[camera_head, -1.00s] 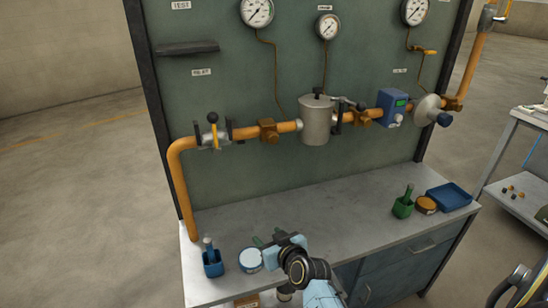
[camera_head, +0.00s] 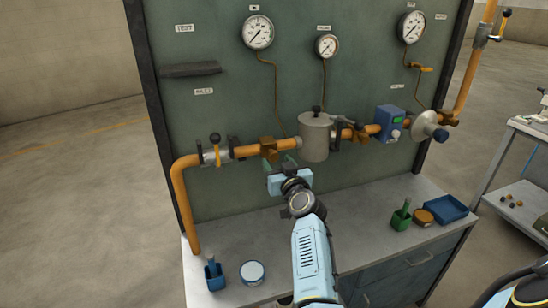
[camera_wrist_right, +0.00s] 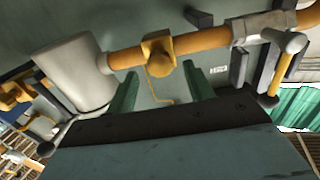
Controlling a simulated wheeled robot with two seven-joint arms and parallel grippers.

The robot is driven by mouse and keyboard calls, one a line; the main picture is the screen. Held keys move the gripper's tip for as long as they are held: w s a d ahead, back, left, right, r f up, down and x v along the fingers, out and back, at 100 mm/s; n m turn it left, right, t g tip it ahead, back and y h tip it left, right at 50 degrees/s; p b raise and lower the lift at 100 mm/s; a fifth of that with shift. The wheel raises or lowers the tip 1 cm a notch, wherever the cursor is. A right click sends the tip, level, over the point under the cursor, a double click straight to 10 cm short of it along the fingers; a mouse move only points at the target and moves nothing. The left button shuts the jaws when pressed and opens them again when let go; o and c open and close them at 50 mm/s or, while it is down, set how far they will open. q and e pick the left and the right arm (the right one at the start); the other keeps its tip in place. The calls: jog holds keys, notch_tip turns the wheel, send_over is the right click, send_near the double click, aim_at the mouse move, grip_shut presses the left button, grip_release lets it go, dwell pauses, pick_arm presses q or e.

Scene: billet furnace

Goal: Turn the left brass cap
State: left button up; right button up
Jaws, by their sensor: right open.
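The left brass cap is on the brass fitting (camera_head: 268,148) in the orange pipe, between the lever valve and the grey canister; this fitting also shows in the right wrist view (camera_wrist_right: 158,54). A second brass fitting (camera_head: 351,134) sits right of the canister. My right gripper (camera_head: 280,163) is open and empty, just below and in front of the left fitting. In the right wrist view its two green fingers (camera_wrist_right: 162,88) stand apart, with the fitting beyond and between them; I see no contact. My left gripper is not in view.
The grey canister (camera_head: 315,138) stands close right of the fitting, and the lever valve (camera_head: 215,153) is to its left. Gauges hang above.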

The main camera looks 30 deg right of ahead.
aim_at(274, 158)
jog(key=shift+x, duration=1.8)
jog(key=c, duration=1)
